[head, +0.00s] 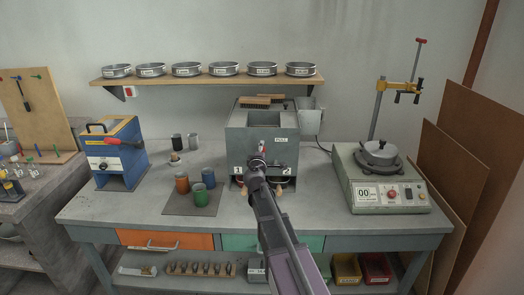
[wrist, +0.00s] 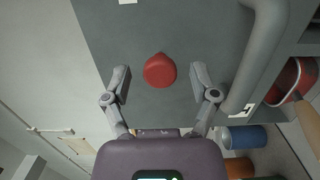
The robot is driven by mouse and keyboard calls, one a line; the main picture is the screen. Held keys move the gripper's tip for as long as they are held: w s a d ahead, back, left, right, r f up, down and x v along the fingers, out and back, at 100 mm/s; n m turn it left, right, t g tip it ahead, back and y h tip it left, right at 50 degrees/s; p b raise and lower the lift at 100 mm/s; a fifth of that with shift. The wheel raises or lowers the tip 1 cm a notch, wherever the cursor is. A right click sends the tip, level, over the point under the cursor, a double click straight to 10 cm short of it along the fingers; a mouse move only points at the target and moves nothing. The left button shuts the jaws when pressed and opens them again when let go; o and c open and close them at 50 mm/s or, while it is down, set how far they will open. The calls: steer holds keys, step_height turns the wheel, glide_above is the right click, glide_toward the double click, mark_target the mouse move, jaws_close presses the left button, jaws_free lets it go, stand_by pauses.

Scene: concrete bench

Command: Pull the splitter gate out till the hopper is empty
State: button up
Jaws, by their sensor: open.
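The grey splitter box (head: 246,135) stands at the back middle of the bench, with a PULL label on its front and a rectangular hopper opening (head: 264,119) on top. The hopper's contents cannot be made out. A red knob (wrist: 159,71) sticks out of the grey face in the wrist view; in the head view my gripper mostly hides it. My gripper (head: 259,162) is in front of the box. In the wrist view its fingers (wrist: 160,82) are open, one on each side of the knob, with gaps to both.
A red pan (wrist: 291,82) with a wooden handle sits under the splitter, near a grey tube (wrist: 260,55). Orange, blue and green cups (head: 200,197) stand on a mat (head: 175,207) at left. Sieves line the shelf (head: 210,79) above.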

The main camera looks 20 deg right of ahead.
steer(key=shift+w+d, duration=0.2)
steer(key=shift+w, duration=0.3)
steer(key=shift+c, duration=0.2)
jaws_close()
steer(key=v, duration=0.4)
steer(key=shift+s+d, duration=0.1)
steer(key=shift+s, duration=0.35)
steer(key=shift+o, duration=0.2)
jaws_free()
